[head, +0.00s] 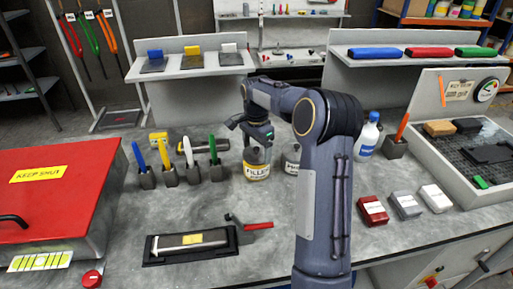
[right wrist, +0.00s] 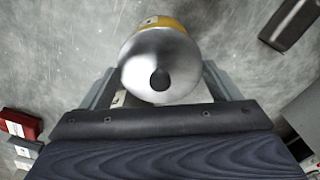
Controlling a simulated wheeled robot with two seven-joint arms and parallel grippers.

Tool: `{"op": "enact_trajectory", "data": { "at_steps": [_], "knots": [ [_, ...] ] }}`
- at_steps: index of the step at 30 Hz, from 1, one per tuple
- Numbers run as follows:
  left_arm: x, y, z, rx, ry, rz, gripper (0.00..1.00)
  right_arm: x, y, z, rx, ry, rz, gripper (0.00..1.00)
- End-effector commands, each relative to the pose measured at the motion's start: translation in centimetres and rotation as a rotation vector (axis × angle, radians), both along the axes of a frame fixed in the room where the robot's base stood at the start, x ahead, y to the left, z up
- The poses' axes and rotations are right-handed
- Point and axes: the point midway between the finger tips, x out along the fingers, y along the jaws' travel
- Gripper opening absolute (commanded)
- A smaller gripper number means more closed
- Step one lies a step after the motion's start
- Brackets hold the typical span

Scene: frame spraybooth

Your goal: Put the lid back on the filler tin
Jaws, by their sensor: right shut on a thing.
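The filler tin (head: 257,170), with a yellow and white "FILLER" label, stands upright on the grey bench. My right gripper (head: 258,136) points down directly over it. In the right wrist view a round silver lid with a dark round centre (right wrist: 160,55) lies between the fingers of my right gripper (right wrist: 160,88), which is shut on it. The yellow side of the tin (right wrist: 178,23) shows just beyond the lid's far edge. I cannot tell whether the lid touches the tin's rim. My left gripper is not in view.
A second tin (head: 291,161) stands just right, partly behind my right arm. Several holders with coloured handles (head: 191,172) stand left. A black tray (head: 192,244) lies in front. Red, grey and white boxes (head: 405,204) and a blue-labelled bottle (head: 367,137) are right.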

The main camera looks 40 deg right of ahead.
Motion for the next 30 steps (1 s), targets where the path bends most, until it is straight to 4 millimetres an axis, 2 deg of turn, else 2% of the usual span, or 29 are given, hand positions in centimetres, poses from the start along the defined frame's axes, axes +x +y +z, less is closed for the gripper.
{"op": "enact_trajectory", "data": {
  "at_steps": [7,8,11,23,30],
  "knots": [
    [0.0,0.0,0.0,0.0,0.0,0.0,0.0,0.0,0.0,0.0,0.0,0.0,0.0,0.62],
    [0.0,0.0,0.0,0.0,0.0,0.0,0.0,0.0,0.0,0.0,0.0,0.0,0.0,0.88],
    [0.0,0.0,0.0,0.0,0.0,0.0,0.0,0.0,0.0,0.0,0.0,0.0,0.0,1.0],
    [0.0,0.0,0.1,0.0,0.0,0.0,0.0,0.0,0.0,0.1,0.0,0.0,0.0,1.0],
    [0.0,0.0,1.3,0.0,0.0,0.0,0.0,0.0,0.0,1.4,0.0,0.0,0.0,1.0]
  ]
}}
